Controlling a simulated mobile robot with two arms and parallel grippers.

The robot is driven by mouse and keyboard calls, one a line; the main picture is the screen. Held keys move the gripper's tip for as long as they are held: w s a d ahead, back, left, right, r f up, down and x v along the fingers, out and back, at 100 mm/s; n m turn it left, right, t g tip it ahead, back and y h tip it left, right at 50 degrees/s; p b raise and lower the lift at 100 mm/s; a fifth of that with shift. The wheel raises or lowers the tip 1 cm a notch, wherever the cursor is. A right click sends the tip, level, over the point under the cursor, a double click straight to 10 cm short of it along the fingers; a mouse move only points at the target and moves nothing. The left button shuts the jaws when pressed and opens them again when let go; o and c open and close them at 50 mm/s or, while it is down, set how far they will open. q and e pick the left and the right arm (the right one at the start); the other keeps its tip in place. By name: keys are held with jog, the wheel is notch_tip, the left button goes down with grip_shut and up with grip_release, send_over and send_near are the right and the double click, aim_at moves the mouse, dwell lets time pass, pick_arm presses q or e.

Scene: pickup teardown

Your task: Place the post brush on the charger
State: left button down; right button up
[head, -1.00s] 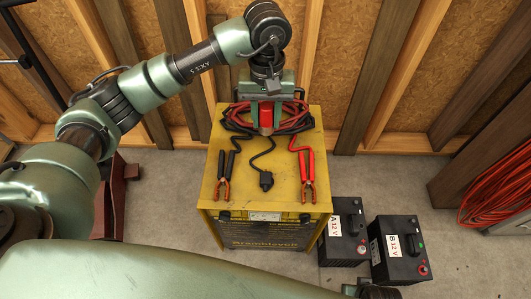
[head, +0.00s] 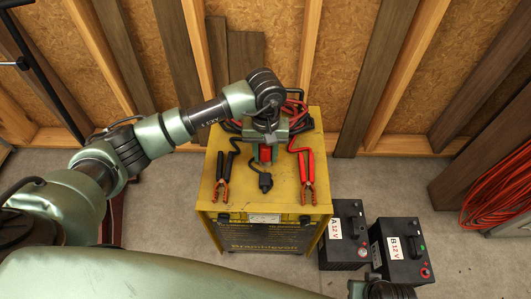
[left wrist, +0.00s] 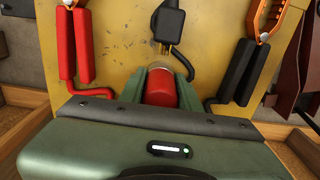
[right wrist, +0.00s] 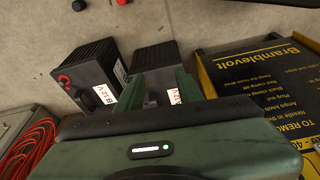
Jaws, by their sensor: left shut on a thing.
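The charger (head: 285,202) is a yellow box with a worn top and a dark lettered front; its top also shows in the left wrist view (left wrist: 112,45). My left gripper (head: 265,150) is over the middle of that top, shut on the red, round-ended post brush (head: 265,154). In the left wrist view, the brush (left wrist: 161,90) sits between both fingers, its lighter end toward the charger. I cannot tell whether it touches the top. My right gripper (right wrist: 158,82) is open and empty, above the batteries beside the charger.
On the charger lie a black clamp (head: 222,185), a red clamp (head: 306,180) and a black plug (head: 265,183), with cables behind. Battery A (head: 345,235) and battery B (head: 400,250) stand on the floor to the right. Red cable (head: 495,190) hangs far right.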

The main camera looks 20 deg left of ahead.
jog(key=shift+s+f, duration=0.1)
jog(key=shift+s, duration=0.05)
pick_arm(q)
jog(key=shift+f, duration=0.1)
jog(key=c, duration=1)
grip_release()
pick_arm(e)
jog(key=shift+s+d+r, duration=0.1)
jog(key=shift+r, duration=0.55)
pick_arm(q)
jog(key=shift+r, duration=0.3)
notch_tip(320, 180, up, 12)
jog(key=shift+f+p, duration=0.1)
jog(key=shift+p, duration=0.45)
pick_arm(e)
jog(key=f, duration=0.5)
jog(key=shift+s+f, duration=0.1)
jog(key=shift+s, duration=0.25)
